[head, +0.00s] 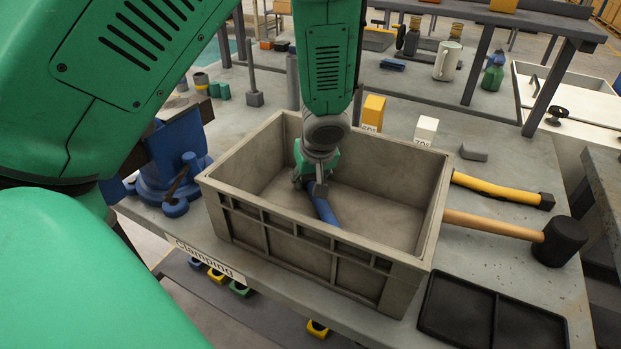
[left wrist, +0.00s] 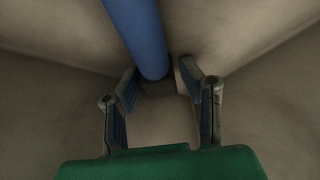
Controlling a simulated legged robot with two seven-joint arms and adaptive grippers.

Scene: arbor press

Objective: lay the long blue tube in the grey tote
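The long blue tube (head: 324,208) lies inside the grey tote (head: 290,250), running from under my left gripper toward the near wall. My left gripper (head: 314,184) points down inside the tote, over the tube's far end. In the left wrist view the tube (left wrist: 138,35) comes in from the top and ends near the fingertips. The fingers of the left gripper (left wrist: 157,72) stand apart, and I see no clear grip on the tube. The tube's dark end is partly hidden. My right gripper is not in view.
The tote stands on a grey bench with a blue vise (head: 172,160) at its left. A yellow-handled tool (head: 495,187), a mallet (head: 558,242) and a black tray (head: 490,315) lie at its right. Yellow (head: 373,112) and white (head: 426,130) blocks stand behind it.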

